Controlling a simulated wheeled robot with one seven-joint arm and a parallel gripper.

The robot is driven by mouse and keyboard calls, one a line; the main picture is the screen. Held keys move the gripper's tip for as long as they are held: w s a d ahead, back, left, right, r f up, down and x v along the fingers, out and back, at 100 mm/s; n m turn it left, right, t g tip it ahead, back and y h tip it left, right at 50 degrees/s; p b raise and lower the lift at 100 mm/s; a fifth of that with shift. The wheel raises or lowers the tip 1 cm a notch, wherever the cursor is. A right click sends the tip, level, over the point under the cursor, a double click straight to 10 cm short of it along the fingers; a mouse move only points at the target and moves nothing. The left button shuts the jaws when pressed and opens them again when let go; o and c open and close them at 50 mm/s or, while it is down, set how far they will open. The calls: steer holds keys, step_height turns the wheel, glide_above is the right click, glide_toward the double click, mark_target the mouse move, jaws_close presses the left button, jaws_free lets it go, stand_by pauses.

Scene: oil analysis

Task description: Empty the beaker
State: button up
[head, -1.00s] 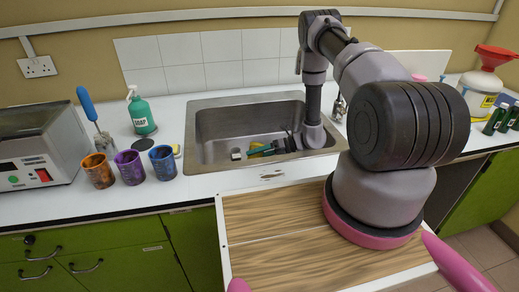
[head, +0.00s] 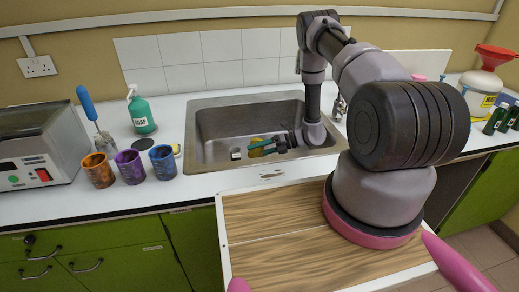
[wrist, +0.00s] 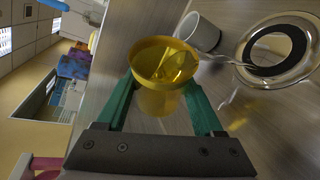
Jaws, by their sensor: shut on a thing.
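A yellow beaker (wrist: 160,104) is between the green fingers of my gripper (wrist: 160,88) in the wrist view, and the fingers are shut on it. Its open rim faces away from my palm, and shiny yellow facets show inside; I cannot tell whether they are liquid. In the head view my gripper (head: 268,145) is low inside the metal sink (head: 215,125), pointing left, with a little yellow of the beaker beside the fingers. Against the sink floor and drain, the beaker looks tipped onto its side.
A white cup (wrist: 203,33) lies near the round drain ring (wrist: 278,50) in the wrist view. Orange (head: 98,170), purple (head: 130,167) and blue (head: 163,162) cups stand left of the sink, with a green soap bottle (head: 142,115) behind. The wooden board (head: 275,225) in front is clear.

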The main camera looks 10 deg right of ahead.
mark_target(259, 140)
steer(key=shift+w+r, duration=0.2)
steer(key=shift+r, duration=0.05)
steer(key=shift+w+d+r+m+y, duration=0.1)
steer(key=shift+r+m+y, duration=0.2)
steer(key=shift+r+m, duration=0.4)
steer(key=shift+w+d+r, duration=0.1)
steer(key=shift+w+r, duration=0.15)
steer(key=shift+r, duration=0.65)
steer(key=shift+r+m+g+y, duration=0.35)
steer(key=shift+r+m, duration=0.25)
steer(key=shift+r, duration=1.25)
steer(key=shift+s+a+r, duration=0.25)
steer(key=shift+r, duration=0.15)
steer(key=shift+w+r+m+g+y, duration=0.2)
steer(key=shift+r+m+y, duration=0.25)
steer(key=shift+r+m, duration=0.4)
steer(key=shift+s+d+r, duration=0.1)
steer(key=shift+s+r, duration=0.05)
steer(key=shift+r, duration=0.05)
steer(key=shift+s+r+m+p, duration=0.1)
steer(key=shift+r+m+p, duration=0.2)
steer(key=shift+r+m, duration=0.05)
